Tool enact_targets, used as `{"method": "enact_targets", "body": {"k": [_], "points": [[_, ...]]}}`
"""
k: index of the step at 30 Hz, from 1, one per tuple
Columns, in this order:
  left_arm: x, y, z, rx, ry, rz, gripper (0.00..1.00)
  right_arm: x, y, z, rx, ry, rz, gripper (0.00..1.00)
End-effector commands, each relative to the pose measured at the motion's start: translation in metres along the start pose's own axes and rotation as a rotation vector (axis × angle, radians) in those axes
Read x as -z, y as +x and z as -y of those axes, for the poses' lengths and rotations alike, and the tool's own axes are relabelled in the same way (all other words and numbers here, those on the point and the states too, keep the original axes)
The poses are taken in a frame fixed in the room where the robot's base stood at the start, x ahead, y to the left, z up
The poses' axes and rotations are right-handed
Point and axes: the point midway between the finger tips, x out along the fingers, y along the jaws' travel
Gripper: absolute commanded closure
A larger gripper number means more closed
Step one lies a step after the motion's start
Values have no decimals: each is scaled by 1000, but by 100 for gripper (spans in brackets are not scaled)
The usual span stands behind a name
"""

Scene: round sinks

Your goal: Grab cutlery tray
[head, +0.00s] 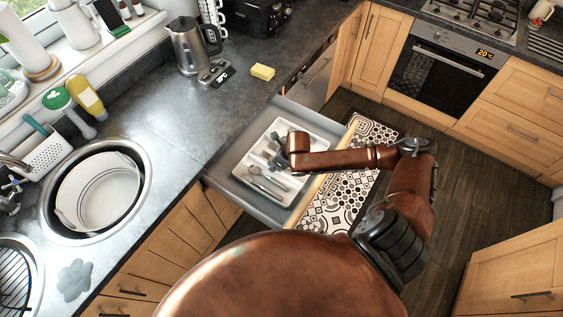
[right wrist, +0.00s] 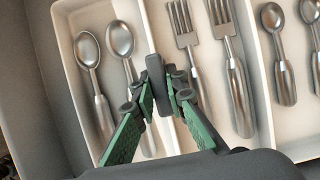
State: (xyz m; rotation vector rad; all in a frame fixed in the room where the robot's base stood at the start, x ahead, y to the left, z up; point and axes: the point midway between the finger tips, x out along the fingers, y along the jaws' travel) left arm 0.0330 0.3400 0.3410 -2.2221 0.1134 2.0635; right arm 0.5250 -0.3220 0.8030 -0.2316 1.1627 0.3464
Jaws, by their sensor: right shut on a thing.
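The white cutlery tray (head: 312,131) lies in the open grey drawer (head: 224,181) in the head view. It holds metal spoons, forks and other cutlery in separate compartments. My right arm reaches over the drawer from the right, with my right gripper (head: 272,153) down at the tray. In the right wrist view, my right gripper (right wrist: 160,92) is shut on the tray's divider (right wrist: 158,35) between the spoons (right wrist: 120,42) and the forks (right wrist: 186,38). The gripped part is mostly hidden by the fingers. My left gripper is not in view.
The dark counter (head: 180,110) left of the drawer carries a kettle (head: 187,47) and a yellow sponge (head: 262,72). A round sink (head: 62,205) is further left. A patterned mat (head: 338,215) lies on the floor beside the drawer. An oven (head: 440,73) is at the back right.

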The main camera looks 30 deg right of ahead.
Motion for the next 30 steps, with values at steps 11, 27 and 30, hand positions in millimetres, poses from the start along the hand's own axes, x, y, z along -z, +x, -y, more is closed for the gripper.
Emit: {"method": "enact_targets", "body": {"k": [11, 27, 30], "points": [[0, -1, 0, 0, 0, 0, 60, -4, -5, 1, 2, -2, 4, 100], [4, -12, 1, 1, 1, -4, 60, -48, -110, 2, 6, -5, 9, 100], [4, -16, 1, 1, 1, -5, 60, -60, -139, 1, 5, -5, 10, 100]]}}
